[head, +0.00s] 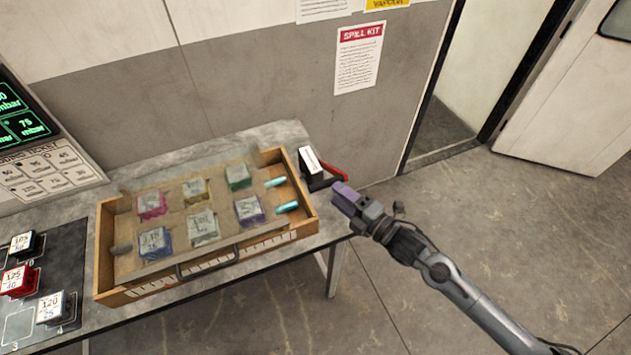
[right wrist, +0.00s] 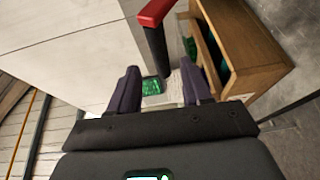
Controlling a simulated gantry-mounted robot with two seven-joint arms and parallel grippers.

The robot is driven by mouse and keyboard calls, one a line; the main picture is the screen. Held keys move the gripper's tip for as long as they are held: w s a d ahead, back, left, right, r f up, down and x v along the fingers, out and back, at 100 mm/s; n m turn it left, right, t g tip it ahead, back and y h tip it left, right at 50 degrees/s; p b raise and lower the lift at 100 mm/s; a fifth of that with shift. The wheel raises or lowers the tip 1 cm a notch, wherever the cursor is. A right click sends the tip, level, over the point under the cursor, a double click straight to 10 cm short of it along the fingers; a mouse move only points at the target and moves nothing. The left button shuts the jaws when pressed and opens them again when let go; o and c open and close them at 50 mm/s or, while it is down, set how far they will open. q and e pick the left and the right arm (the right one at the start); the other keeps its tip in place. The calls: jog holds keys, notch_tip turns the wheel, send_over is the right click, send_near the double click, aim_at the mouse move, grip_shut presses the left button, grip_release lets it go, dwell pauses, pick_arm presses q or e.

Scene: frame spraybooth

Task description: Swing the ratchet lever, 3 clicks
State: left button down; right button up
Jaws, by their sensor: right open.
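The ratchet lever (head: 333,171) has a red grip and sits at a black block with a white label (head: 312,165), at the right end of the table. In the right wrist view the lever (right wrist: 157,38) shows its red tip and a dark shaft running down toward the gap between my fingers. My right gripper (head: 345,198), with purple fingers, is open just right of and below the lever in the head view. In the right wrist view its fingers (right wrist: 160,88) stand apart on either side of the shaft's lower end. I cannot tell whether they touch it. My left gripper is not in view.
A wooden tray (head: 105,245) with several coloured labelled blocks and a front handle stands left of the lever. More labelled blocks (head: 50,307) sit on a dark panel at the left. A wall rises behind the table; open floor (head: 520,230) lies to the right.

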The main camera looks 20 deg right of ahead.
jog(key=x, duration=0.8)
grip_shut()
